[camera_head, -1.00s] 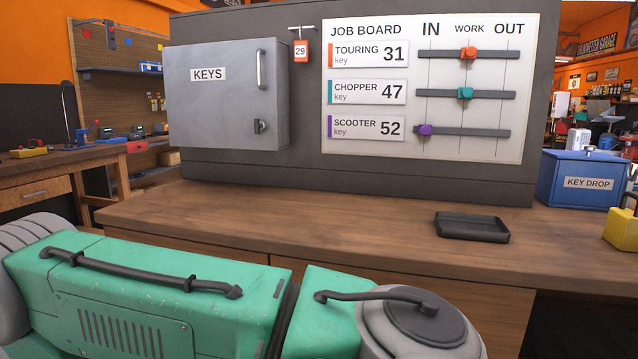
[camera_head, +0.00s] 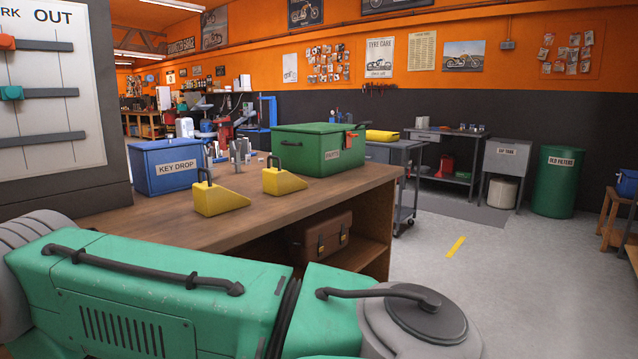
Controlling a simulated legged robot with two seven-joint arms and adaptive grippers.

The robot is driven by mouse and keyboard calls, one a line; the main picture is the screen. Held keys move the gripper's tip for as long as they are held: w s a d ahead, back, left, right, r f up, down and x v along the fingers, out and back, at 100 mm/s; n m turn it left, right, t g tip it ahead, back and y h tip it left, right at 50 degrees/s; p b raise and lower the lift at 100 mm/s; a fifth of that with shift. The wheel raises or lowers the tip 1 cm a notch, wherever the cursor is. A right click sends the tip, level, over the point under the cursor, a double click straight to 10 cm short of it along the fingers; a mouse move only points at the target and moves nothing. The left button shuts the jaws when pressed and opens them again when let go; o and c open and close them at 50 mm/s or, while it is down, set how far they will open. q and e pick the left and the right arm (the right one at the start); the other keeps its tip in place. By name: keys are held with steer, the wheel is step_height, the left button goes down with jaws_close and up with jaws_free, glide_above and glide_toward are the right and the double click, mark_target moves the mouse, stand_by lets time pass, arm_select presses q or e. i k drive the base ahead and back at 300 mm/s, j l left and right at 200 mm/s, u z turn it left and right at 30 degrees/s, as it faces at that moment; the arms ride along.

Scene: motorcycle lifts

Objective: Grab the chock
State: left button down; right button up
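Two yellow wedge chocks with handles stand on the wooden bench. The left chock (camera_head: 221,199) is in front of the blue key drop box. The right chock (camera_head: 283,181) is in front of the green lidded box. They are apart from each other, with both handles upright at their left ends. No gripper touches either one in this view. Neither of my grippers is in view; only green and grey parts of my own body fill the lower left.
The wooden bench (camera_head: 241,224) holds a blue key drop box (camera_head: 166,166) and a green box (camera_head: 318,150). A brown case (camera_head: 322,237) sits on the shelf below. A grey cart (camera_head: 406,178) stands beyond the bench's right end. Open grey floor lies to the right.

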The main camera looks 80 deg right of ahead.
mark_target(276, 181)
steer(key=z, duration=2.4)
steer(key=i+l+z, duration=0.1)
steer(key=i+l, duration=0.15)
steer(key=i, duration=0.2)
steer(key=i+l, duration=0.25)
steer(key=i, duration=0.2)
steer(key=l+z, duration=0.05)
